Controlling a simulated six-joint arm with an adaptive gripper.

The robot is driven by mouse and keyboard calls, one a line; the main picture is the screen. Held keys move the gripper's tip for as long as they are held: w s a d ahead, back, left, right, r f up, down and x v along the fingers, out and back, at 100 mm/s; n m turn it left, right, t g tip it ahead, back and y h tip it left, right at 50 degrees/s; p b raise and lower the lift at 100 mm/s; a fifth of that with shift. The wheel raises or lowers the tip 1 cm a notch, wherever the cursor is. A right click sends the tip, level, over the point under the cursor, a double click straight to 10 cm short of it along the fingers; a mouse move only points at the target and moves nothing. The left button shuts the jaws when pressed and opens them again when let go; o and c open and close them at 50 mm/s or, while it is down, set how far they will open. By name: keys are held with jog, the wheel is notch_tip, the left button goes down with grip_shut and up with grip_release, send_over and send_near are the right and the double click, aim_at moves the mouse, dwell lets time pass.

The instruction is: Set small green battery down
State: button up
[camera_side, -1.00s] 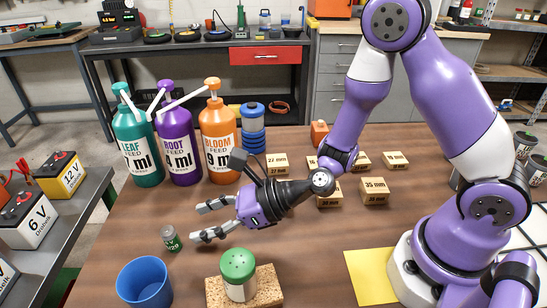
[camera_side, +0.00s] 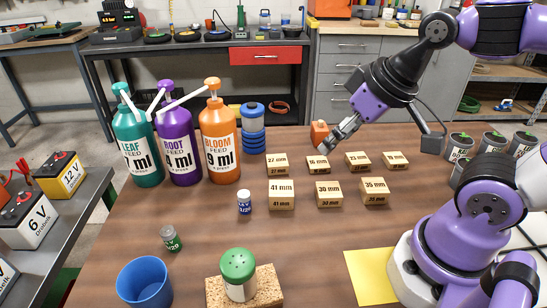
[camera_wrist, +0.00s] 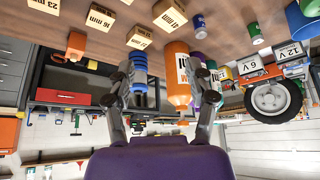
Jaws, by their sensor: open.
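The small green battery, a short cylinder with a green label and grey top (camera_side: 170,241), stands upright on the wooden table, between the orange bottle and the blue cup. It also shows in the wrist view (camera_wrist: 254,30), near the top right. My gripper (camera_side: 334,138) is well away from it, raised at the back right near the orange block. Its fingers are spread with nothing between them in the wrist view (camera_wrist: 160,88). A similar small cylinder with a blue label (camera_side: 244,203) stands behind and right of the green one.
Several marked wooden blocks (camera_side: 281,196) stand mid-table. Large pump bottles (camera_side: 218,145) and a blue ringed stack (camera_side: 252,130) are at the back left. A blue cup (camera_side: 144,284), a green-topped shaker on a cork block (camera_side: 268,290) and a yellow sheet (camera_side: 368,276) are in front.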

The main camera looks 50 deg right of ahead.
jog(key=shift+s+d+r, duration=0.1)
jog(key=shift+s+d, duration=0.05)
jog(key=shift+s, duration=0.15)
jog(key=n+y, duration=0.6)
jog(key=n, duration=0.3)
send_near(174, 230)
jog(key=shift+t, duration=0.3)
jog(key=x, duration=0.5)
jog(key=shift+a+f, duration=0.35)
jog(key=shift+x, duration=2.85)
jog(key=shift+d, duration=0.1)
grip_shut()
